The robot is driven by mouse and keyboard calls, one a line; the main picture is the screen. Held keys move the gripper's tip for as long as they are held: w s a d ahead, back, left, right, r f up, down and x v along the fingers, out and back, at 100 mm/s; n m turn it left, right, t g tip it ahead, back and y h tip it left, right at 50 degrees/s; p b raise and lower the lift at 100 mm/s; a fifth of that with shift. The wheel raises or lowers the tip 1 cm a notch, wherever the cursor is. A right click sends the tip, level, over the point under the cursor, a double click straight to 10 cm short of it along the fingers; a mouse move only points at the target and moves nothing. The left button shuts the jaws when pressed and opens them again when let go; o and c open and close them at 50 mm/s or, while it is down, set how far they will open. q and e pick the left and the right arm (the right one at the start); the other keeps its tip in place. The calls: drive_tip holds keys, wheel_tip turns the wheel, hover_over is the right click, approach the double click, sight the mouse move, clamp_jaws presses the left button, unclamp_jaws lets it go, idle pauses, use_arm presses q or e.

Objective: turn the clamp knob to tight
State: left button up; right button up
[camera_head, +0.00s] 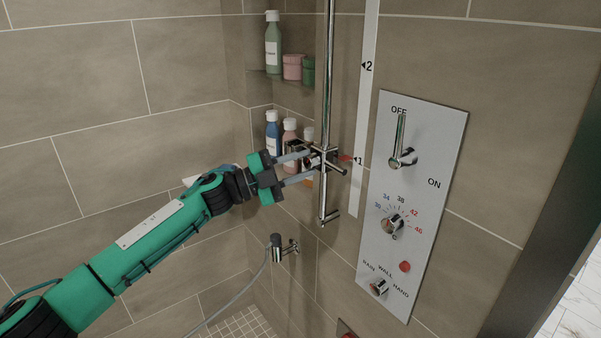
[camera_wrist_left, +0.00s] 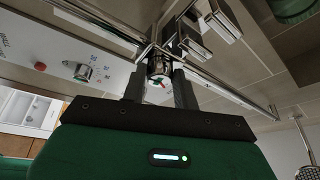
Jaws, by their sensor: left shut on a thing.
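A red pointer (camera_head: 345,157) on the clamp sits at the 1 mark of the white scale strip (camera_head: 366,100). My right gripper is not in view.
A control panel (camera_head: 440,130) with a lever and two dials is right of the rail. Bottles (camera_head: 273,45) and jars stand on corner shelves behind the gripper. A hand shower holder (camera_head: 285,248) with a hose is below.

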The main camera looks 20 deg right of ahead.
use_arm(q)
drive_tip(key=shift+m+y, duration=0.3)
drive_tip(key=shift+m, duration=0.5)
drive_tip(key=shift+m+g+b, duration=0.3)
drive_tip(key=shift+m+b, duration=0.05)
drive_tip(key=shift+m, duration=0.35)
drive_tip(key=shift+r+m+y, duration=0.1)
drive_tip(key=shift+m+y, duration=0.2)
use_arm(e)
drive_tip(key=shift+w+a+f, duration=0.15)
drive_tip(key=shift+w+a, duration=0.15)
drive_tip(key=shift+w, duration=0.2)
use_arm(q)
drive_tip(key=o, duration=1)
drive_tip(key=shift+c, duration=0.2)
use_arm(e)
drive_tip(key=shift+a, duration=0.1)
use_arm(q)
drive_tip(key=shift+a, duration=0.15)
